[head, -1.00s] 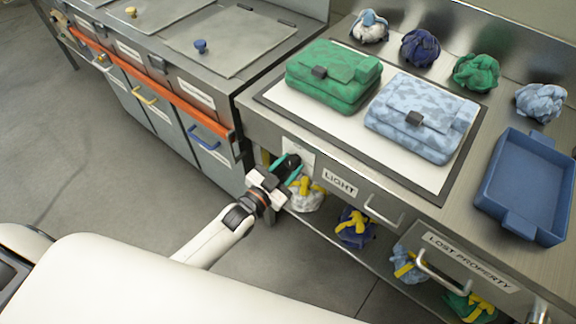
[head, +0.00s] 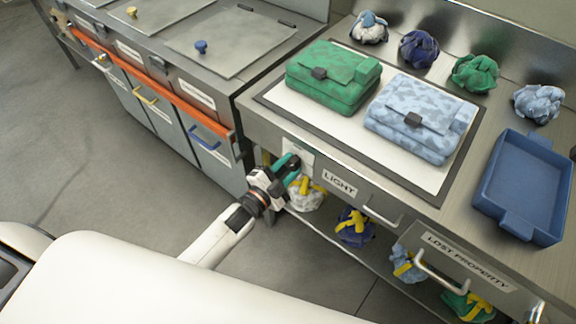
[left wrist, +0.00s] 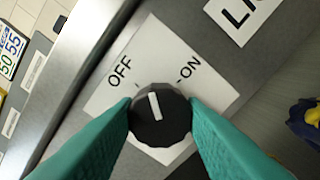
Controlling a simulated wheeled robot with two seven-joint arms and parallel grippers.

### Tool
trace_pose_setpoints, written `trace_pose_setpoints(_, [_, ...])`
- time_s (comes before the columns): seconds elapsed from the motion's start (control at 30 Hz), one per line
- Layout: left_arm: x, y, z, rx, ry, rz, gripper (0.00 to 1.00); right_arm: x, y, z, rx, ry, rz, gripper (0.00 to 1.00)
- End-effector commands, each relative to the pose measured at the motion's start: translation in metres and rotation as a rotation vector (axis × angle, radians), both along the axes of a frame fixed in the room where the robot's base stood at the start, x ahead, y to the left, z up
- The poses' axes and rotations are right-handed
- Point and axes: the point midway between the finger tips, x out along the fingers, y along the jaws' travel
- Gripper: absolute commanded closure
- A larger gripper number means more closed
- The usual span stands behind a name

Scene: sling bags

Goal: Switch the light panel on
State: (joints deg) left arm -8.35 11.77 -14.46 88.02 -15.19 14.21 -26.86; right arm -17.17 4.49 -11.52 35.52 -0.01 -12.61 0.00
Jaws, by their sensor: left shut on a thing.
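The light panel (head: 290,101) is a white, dark-framed plate set in the counter; I cannot tell whether it glows. Its switch is a round black knob (left wrist: 160,116) with a white pointer, on a white plate (left wrist: 112,92) marked OFF at left and ON at right. The pointer aims between the two marks, slightly left of straight up in the left wrist view. My left gripper (head: 294,166) is shut on the knob, with one teal finger on each side. It partly hides the switch plate in the head view. My right gripper is not in view.
A green bag (head: 330,78) and a light blue bag (head: 420,118) lie on the panel. A blue tray (head: 522,190) stands at right. A LIGHT label (head: 340,184) and a drawer handle (head: 382,212) are right of the switch. Wrapped bundles sit on the shelf below.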

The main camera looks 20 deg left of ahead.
Motion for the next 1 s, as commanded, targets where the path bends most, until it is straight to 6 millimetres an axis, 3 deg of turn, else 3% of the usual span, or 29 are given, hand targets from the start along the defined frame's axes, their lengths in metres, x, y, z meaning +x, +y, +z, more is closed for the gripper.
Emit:
trace_pose_setpoints(0.6, [-0.001, 0.000, -0.002, 0.548, -0.198, -0.001, 0.86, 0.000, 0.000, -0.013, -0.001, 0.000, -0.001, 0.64])
trace_pose_setpoints(1.0, [-0.001, 0.000, -0.002, 0.810, -0.293, -0.001, 0.86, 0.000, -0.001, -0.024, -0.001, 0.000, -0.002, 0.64])
